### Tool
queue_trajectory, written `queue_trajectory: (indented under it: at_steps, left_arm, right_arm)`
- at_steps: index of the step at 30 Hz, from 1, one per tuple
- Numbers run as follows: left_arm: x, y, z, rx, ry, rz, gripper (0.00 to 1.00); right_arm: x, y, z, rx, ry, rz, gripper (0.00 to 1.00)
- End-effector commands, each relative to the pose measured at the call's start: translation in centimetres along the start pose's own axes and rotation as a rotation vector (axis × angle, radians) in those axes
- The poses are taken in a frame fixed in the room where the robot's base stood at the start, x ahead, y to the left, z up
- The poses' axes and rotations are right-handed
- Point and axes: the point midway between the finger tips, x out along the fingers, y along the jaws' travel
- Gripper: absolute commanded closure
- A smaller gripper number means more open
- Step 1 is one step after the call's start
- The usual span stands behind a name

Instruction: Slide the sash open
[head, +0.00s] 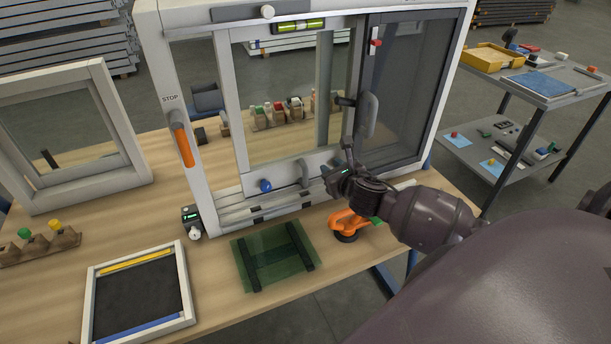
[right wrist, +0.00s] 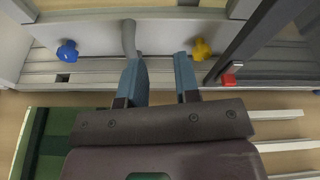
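The sash (head: 225,100) is a pale glazed panel inside the white outer frame (head: 170,60). The right wrist view shows the blue knob (right wrist: 67,50), the grey handle (right wrist: 128,38) and a yellow knob (right wrist: 201,49). A dark lever handle (head: 368,116) is on the right upright. My right gripper (head: 335,180) is low before the frame, right of the grey handle. In the wrist view its fingers (right wrist: 159,66) are apart with nothing between them; the handle is near the left fingertip. My left gripper is out of view.
An orange suction lifter (head: 350,222) and a green glass pane (head: 275,256) lie on the wooden bench below the frame. A screen panel (head: 140,290) lies front left. A smaller white frame (head: 100,90) stands at left. A grey cart (head: 540,85) stands right.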

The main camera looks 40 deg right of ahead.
Motion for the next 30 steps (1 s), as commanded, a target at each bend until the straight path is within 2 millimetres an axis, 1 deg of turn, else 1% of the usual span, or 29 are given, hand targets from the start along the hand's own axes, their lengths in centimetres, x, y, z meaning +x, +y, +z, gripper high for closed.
queue_trajectory:
  at_steps: [1,3,7,10,13,17,23,27,30]
  left_arm:
    - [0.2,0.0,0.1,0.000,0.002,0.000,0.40]
    - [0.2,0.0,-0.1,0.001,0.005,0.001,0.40]
    - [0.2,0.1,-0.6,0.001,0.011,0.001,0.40]
    - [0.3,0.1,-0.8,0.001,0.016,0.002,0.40]
    - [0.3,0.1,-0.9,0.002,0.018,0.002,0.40]
    - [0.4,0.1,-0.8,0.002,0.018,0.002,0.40]
    - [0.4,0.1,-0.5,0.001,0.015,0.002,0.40]
    - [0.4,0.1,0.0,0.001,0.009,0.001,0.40]
    - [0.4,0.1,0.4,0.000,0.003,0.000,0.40]
  right_arm:
    - [-0.6,0.3,-1.8,0.000,0.036,0.047,0.70]
    - [-1.1,1.1,-2.9,0.028,0.067,0.107,0.70]
    - [-1.4,2.6,-3.2,0.095,0.084,0.180,0.70]
    - [-1.3,3.0,-3.1,0.123,0.083,0.202,0.70]
    - [-0.7,3.1,-3.1,0.127,0.080,0.204,0.70]
    - [0.9,3.5,-3.1,0.127,0.079,0.203,0.70]
    - [4.2,4.2,-3.4,0.127,0.079,0.202,0.70]
    - [6.3,4.6,-3.6,0.127,0.080,0.202,0.70]
    - [7.4,4.9,-3.7,0.125,0.080,0.202,0.70]
